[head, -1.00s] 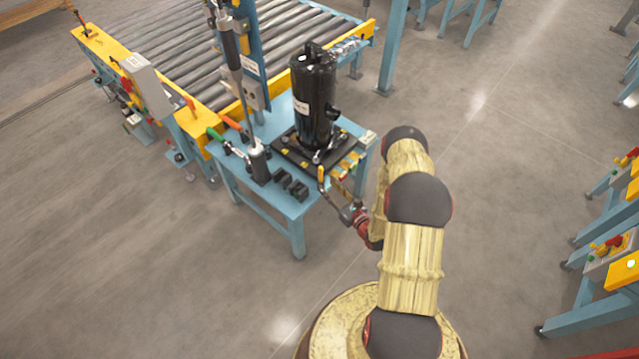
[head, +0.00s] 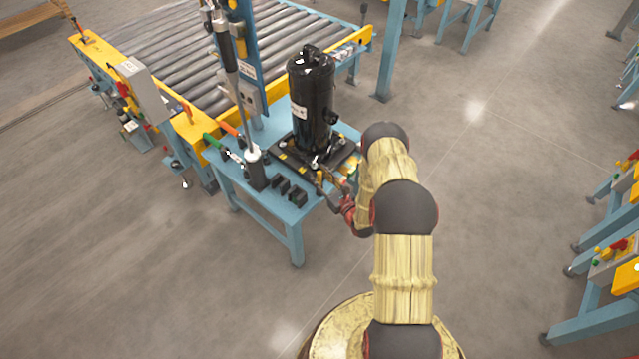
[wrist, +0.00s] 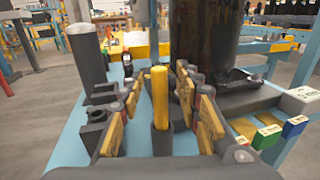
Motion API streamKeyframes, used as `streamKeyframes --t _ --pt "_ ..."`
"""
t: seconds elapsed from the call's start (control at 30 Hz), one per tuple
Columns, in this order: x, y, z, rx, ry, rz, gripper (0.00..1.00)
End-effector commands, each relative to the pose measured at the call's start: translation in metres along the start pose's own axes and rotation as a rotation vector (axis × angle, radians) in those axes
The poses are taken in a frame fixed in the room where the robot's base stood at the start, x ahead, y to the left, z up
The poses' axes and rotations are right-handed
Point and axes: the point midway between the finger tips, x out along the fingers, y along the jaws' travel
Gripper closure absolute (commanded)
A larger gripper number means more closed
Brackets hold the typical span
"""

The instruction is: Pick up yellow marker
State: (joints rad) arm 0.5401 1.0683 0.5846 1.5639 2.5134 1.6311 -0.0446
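The yellow marker (wrist: 160,98) stands upright in the middle of the wrist view, its lower end in a dark holder or sleeve. My gripper (wrist: 160,108) is open, with worn yellow-brown finger pads on the left and right of the marker. Gaps show between the pads and the marker, so it is not gripped. In the head view my gripper (head: 333,186) is at the front edge of the blue table, just in front of the black compressor. The marker cannot be made out clearly there.
The tall black compressor (head: 312,100) stands on a dark plate close behind my gripper. A grey cylinder (wrist: 88,62) and black blocks (head: 288,190) are to the left. Green (wrist: 267,136) and blue (wrist: 294,127) blocks are at right. A roller conveyor (head: 180,65) lies behind.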

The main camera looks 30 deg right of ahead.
Motion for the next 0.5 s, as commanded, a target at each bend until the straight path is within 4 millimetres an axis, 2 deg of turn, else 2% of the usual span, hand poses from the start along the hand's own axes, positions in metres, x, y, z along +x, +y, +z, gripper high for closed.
streamKeyframes --t 0.5 --pt "-0.0002 0.0001 0.0004 0.0 0.0 0.0 0.93"
